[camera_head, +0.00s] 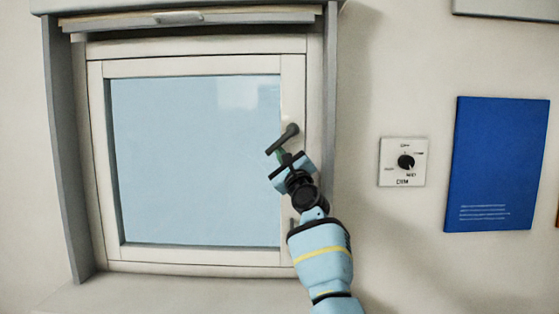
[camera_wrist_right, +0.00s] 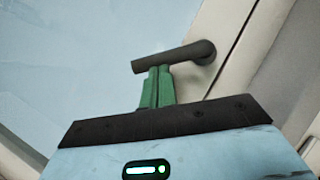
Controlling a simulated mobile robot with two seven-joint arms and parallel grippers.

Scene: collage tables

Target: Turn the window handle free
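The window handle (camera_head: 283,139) is a dark grey lever on the right side of the white window frame. It slants from its pivot at upper right down to its free end at lower left. My right gripper (camera_head: 283,156) is just below the lever in the head view. In the right wrist view the handle (camera_wrist_right: 172,58) crosses just beyond the green fingertips (camera_wrist_right: 158,70). The fingers are side by side, with nothing visible between them. The tips meet the lever's lower edge in that view; I cannot tell whether they touch it. My left gripper is out of view.
The window pane (camera_head: 195,160) sits flush in its frame (camera_head: 190,258), under a raised blind (camera_head: 190,20). A dial plate (camera_head: 390,172) and a blue panel (camera_head: 495,165) are on the wall to the right. Bare wall lies between window and dial.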

